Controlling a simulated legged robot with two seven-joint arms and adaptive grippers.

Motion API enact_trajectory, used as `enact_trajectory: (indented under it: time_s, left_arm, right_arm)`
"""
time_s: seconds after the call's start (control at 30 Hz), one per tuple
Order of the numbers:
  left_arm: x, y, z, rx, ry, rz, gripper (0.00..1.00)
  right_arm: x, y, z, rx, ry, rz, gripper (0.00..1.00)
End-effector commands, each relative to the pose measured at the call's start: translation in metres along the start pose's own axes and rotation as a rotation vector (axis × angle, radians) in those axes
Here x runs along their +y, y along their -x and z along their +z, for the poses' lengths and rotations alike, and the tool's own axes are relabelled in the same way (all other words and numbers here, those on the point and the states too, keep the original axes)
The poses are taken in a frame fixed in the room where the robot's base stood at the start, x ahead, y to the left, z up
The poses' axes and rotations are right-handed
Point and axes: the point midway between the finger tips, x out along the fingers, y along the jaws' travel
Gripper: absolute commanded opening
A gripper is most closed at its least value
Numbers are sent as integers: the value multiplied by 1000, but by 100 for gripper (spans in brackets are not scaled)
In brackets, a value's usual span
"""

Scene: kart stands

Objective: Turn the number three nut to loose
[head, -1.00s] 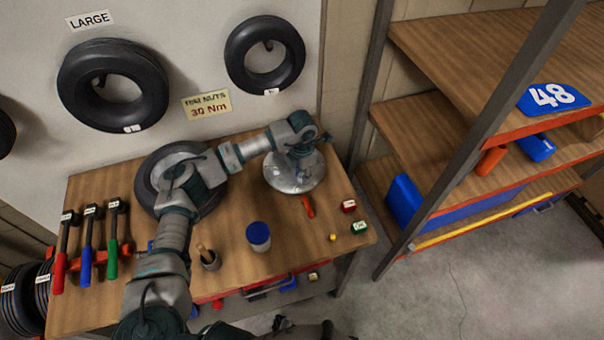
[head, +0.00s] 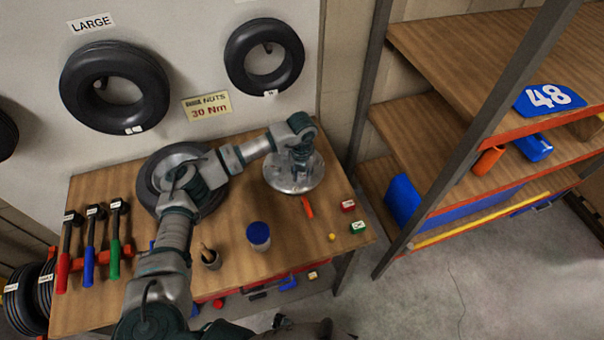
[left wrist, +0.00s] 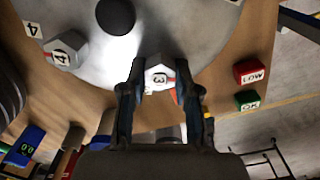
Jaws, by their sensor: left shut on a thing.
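A round silver wheel disc (head: 280,186) lies on the wooden bench, and it fills the top of the left wrist view (left wrist: 190,25). The number three nut (left wrist: 158,75) is a pale hexagonal nut with a "3" label near the disc's edge. My left gripper (left wrist: 160,72) points down at the disc and is shut on this nut, one finger on each side. In the head view the left gripper (head: 300,178) is small and the nut is hidden. The number four nut (left wrist: 64,50) sits to the left on the disc. I cannot make out my right gripper.
Red LOW (head: 348,206) and green OK (head: 358,227) blocks lie right of the disc, near an orange-handled tool (head: 307,207). A blue-topped cup (head: 258,236) stands in front. A tyre (head: 153,188) lies left; torque wrenches (head: 89,245) are farther left. Shelving (head: 415,140) stands right.

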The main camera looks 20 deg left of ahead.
Motion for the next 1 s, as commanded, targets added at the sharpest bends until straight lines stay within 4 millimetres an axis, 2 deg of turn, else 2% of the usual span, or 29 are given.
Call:
enact_trajectory:
  time_s: [0.3,0.77,0.8,0.9,1.0]
  left_arm:
    - [1,3,3,-10,101,-2,0]
    - [1,4,3,-11,115,-2,0]
    - [1,4,3,-11,115,-2,33]
    - [1,3,3,-10,114,-1,56]
    - [1,2,2,-7,113,-1,56]
  right_arm:
    - [-4,2,-1,0,-2,-4,52]
    - [-4,2,0,-2,-3,-4,52]
    - [-4,2,0,-2,-3,-4,52]
    - [-3,2,0,-2,-3,-4,52]
    - [-2,2,0,-2,-3,-3,52]
